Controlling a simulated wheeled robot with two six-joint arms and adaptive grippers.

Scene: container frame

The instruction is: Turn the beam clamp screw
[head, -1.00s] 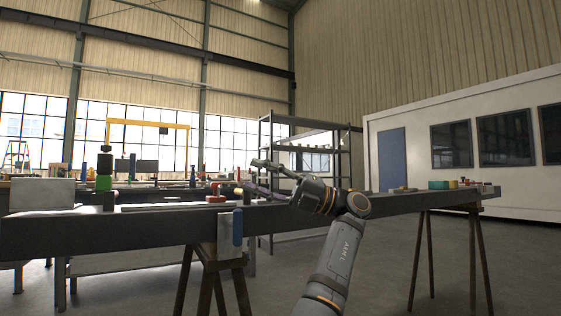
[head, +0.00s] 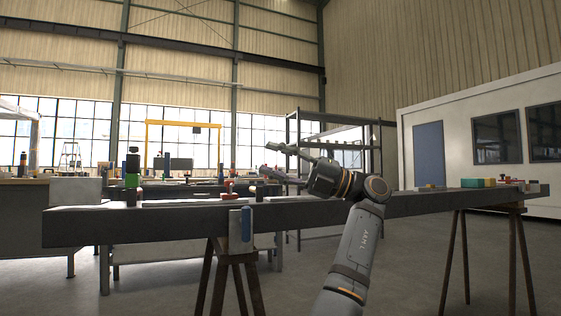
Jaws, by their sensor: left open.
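My right gripper is not in view.
The beam rests on trestles (head: 228,270) (head: 497,225). A green and black item (head: 132,170), a red item (head: 228,189) and a yellow box (head: 487,182) show along its top. Workbenches and a shelf rack (head: 293,150) stand behind. The floor at front left is open.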

